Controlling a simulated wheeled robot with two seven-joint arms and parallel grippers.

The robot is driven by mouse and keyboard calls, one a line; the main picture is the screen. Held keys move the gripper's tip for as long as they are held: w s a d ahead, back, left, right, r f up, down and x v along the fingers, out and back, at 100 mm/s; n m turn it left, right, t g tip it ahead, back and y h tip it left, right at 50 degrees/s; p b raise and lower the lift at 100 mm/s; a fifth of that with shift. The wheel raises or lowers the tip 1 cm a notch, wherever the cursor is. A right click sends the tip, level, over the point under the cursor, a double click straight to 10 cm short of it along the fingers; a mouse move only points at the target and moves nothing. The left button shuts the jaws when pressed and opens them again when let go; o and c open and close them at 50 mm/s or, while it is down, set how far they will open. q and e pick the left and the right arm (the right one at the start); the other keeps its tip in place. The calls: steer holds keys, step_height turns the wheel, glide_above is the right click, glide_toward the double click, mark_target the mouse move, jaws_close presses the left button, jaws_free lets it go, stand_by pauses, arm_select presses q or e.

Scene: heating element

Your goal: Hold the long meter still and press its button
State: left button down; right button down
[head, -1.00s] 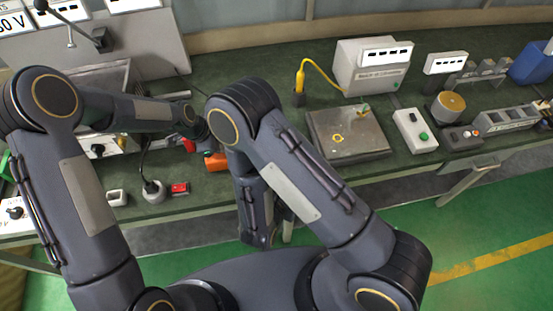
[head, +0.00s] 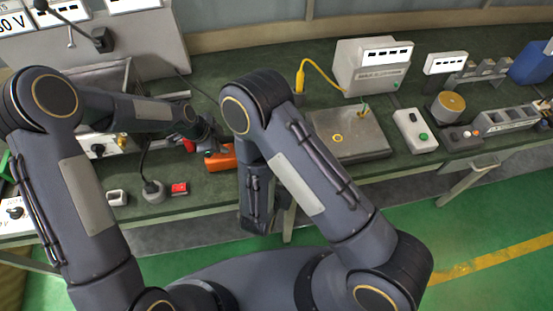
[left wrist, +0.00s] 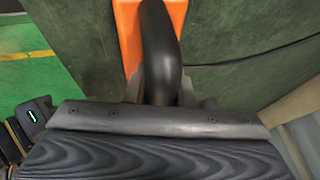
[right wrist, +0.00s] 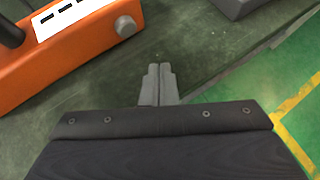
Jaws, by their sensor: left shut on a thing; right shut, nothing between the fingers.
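The long meter is an orange block (head: 222,159) lying on the green bench, partly hidden by my arms in the head view. In the left wrist view its orange body (left wrist: 128,32) carries a black curved handle (left wrist: 160,45). My left gripper (left wrist: 160,92) is shut on the meter at this handle. In the right wrist view the meter (right wrist: 75,55) is at the upper left, with a white label and a grey round knob or button (right wrist: 125,26) on its near end. My right gripper (right wrist: 160,70) is shut and empty, apart from the meter and to its right.
A small red box (head: 179,188) and a grey round base with a cable (head: 153,191) are on the bench left of the meter. A flat metal plate (head: 365,148) lies to the right. The bench's front edge is close to my right gripper.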

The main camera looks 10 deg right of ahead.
steer(key=shift+w, duration=2)
steer(key=shift+w, duration=0.1)
stand_by(0.4)
steer(key=shift+w, duration=0.3)
steer(key=shift+w, duration=0.6)
stand_by(0.9)
steer(key=shift+s, duration=1)
steer(key=shift+s, duration=2.55)
